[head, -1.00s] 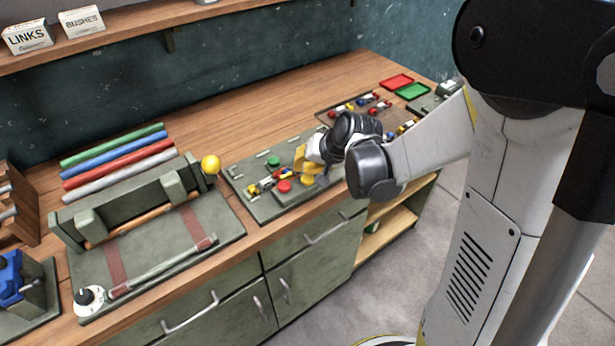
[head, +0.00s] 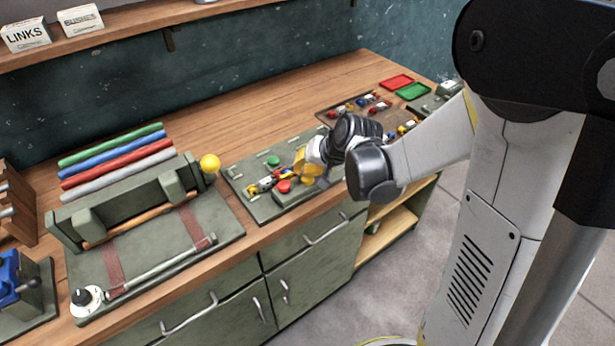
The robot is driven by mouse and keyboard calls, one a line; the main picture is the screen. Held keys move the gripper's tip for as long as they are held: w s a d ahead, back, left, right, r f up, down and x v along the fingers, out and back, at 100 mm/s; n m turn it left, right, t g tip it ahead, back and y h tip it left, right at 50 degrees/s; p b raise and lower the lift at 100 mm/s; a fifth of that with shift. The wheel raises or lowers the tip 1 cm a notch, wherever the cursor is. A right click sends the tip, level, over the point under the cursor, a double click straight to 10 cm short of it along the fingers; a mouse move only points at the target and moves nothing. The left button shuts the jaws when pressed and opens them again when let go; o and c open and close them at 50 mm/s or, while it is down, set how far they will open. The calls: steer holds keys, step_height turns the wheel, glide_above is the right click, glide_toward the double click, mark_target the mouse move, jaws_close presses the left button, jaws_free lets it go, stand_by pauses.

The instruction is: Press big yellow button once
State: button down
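The yellow button (head: 306,181) is a round cap on the green-grey panel (head: 243,187) in the middle of the bench, right of a red button (head: 284,186). My gripper (head: 318,180) is over the right part of this panel, close to the yellow button. A dark grey finger part shows just right of the button and partly covers that area. I cannot tell whether it touches the button. The gripper is small and partly hidden by my wrist, so its opening is unclear.
A green button (head: 273,161) and small red, yellow and blue parts (head: 262,183) sit on the same panel. Red (head: 397,81) and green (head: 413,91) trays lie at the far right.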

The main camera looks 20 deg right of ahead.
mark_target(304, 176)
steer(key=shift+f+b, duration=0.75)
steer(key=shift+f, duration=0.15)
stand_by(0.6)
steer(key=shift+r, duration=0.15)
steer(key=shift+r+p, duration=1.05)
steer(key=shift+r, duration=0.2)
steer(key=shift+r+p, duration=1.9)
steer(key=shift+r, duration=0.6)
steer(key=shift+s, duration=0.1)
